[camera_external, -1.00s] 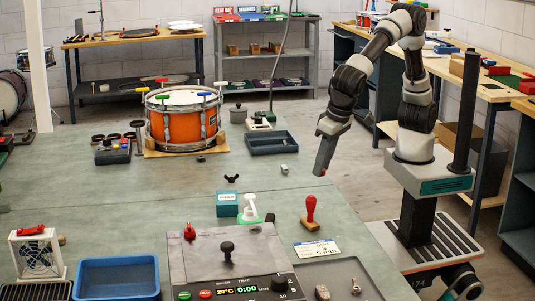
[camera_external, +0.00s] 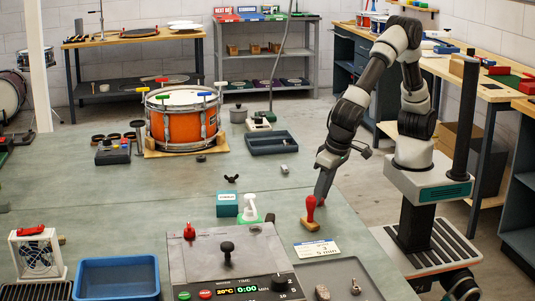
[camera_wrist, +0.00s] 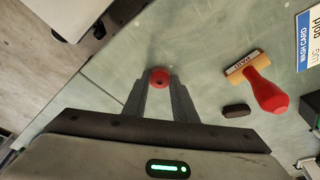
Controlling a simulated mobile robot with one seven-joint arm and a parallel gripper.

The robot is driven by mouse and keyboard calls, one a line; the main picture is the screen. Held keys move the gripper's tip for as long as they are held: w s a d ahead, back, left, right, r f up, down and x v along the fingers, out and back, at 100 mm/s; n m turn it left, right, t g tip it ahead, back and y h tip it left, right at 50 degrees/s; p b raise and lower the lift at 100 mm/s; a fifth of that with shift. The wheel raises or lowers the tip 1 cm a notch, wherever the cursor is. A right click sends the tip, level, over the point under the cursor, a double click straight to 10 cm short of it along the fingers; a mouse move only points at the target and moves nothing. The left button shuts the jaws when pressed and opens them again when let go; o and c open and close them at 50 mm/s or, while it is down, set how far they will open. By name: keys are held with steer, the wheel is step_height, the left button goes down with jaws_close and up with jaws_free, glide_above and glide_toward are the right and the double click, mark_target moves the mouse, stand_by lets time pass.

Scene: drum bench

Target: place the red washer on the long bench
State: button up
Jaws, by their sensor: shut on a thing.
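The red washer (camera_wrist: 160,77) is a small round disc with a dark centre, seen in the wrist view between my fingertips. My gripper (camera_wrist: 159,84) is shut on it. In the external view my gripper (camera_external: 323,192) points down at the right edge of the long bench (camera_external: 110,205), which has a grey-green top. The washer is not clearly visible there. The bench top lies below the washer in the wrist view; I cannot tell whether the washer touches it.
A red-handled stamp (camera_external: 310,213) stands close to my gripper, and also shows in the wrist view (camera_wrist: 262,88). A wash card (camera_external: 317,248) lies nearer the camera. A grey machine (camera_external: 228,265), a small silver piece (camera_external: 284,169) and a dark tray (camera_external: 270,143) are around. Bare bench lies left of my gripper.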

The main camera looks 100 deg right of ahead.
steer(key=o, duration=1)
steer(key=shift+f, duration=0.1)
steer(key=w+p+v, duration=0.1)
steer(key=p+v, duration=0.4)
steer(key=v, duration=1.2)
steer(key=s+d+r+n+t+y, duration=0.1)
steer(key=s+d+r+n, duration=0.15)
steer(key=d, duration=0.55)
steer(key=s+d+r+n+y, duration=0.1)
steer(key=s+d+r+n, duration=0.15)
steer(key=d, duration=0.65)
steer(key=s+d+n, duration=0.1)
steer(key=s+d, duration=0.1)
steer(key=s+d+n+t, duration=0.1)
steer(key=s+d, duration=0.2)
steer(key=s+d+f+n+t, duration=0.1)
steer(key=s+d, duration=0.1)
steer(key=s, duration=0.1)
steer(key=shift+s+d, duration=0.25)
steer(key=shift+d, duration=0.1)
steer(key=shift+o, duration=0.7)
steer(key=shift+s+d+f+n, duration=0.25)
steer(key=shift+s+n, duration=0.1)
steer(key=shift+n, duration=0.15)
